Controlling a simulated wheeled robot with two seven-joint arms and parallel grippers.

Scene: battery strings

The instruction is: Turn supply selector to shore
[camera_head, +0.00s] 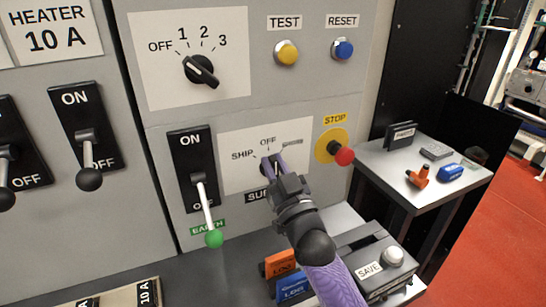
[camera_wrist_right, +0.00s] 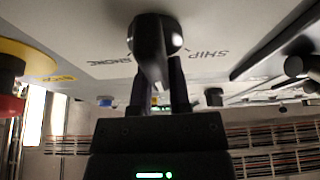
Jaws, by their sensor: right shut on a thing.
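The supply selector is a dark knob (camera_wrist_right: 155,40) on a pale plate (camera_head: 235,178) marked SHIP, OFF and a third label at the right that is hard to read in the head view. My right gripper (camera_head: 272,166) reaches up to the plate from below and is shut on the knob, covering most of it there. In the right wrist view the two fingers of my right gripper (camera_wrist_right: 160,95) stand on either side of the knob, with SHIP to its right and SHORE to its left. Which label the knob points to is not clear. My left gripper is not in view.
A red STOP button (camera_head: 344,156) sticks out just right of the plate. A green-tipped EARTH lever (camera_head: 213,238) hangs at its left. Above are a rotary switch (camera_head: 201,71) and TEST (camera_head: 287,53) and RESET (camera_head: 343,49) buttons. A SAVE box (camera_head: 372,262) stands below right.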

